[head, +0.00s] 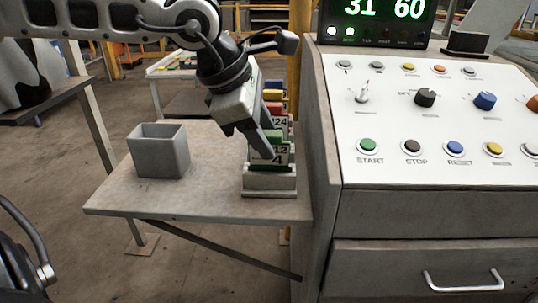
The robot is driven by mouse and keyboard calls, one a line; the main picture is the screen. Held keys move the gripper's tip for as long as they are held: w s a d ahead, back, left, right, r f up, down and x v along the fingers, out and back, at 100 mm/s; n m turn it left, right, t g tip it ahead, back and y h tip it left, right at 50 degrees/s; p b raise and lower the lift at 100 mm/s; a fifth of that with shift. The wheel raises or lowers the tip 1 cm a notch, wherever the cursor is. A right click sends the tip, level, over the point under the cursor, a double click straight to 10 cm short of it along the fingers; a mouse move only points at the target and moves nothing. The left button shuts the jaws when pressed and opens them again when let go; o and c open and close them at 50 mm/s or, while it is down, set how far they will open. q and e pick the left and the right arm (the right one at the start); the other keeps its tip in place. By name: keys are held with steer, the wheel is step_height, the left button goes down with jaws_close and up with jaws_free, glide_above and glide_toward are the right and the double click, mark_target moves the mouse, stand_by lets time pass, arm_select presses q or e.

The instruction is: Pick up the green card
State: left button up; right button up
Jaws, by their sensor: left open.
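A card rack (270,182) stands on the right part of the side table. Several upright cards stand in it one behind another, with blue, yellow, red and green showing. The green card (259,160) is near the front of the rack, with white number labels beside it. My left gripper (264,149) comes down from the upper left with its fingers at the green card, covering part of it. It is open. I cannot tell whether the fingers touch the card. My right gripper is not in view.
An empty grey open box (159,151) stands left of the rack on the side table (215,185). A control console (440,130) with buttons and knobs rises close on the right. A drawer (430,265) is below it. The table's front left is clear.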

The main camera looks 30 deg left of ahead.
mark_target(271, 142)
arm_select(q)
steer(key=shift+x, duration=1.95)
steer(key=shift+r, duration=0.1)
jaws_close()
steer(key=shift+w+r, duration=0.1)
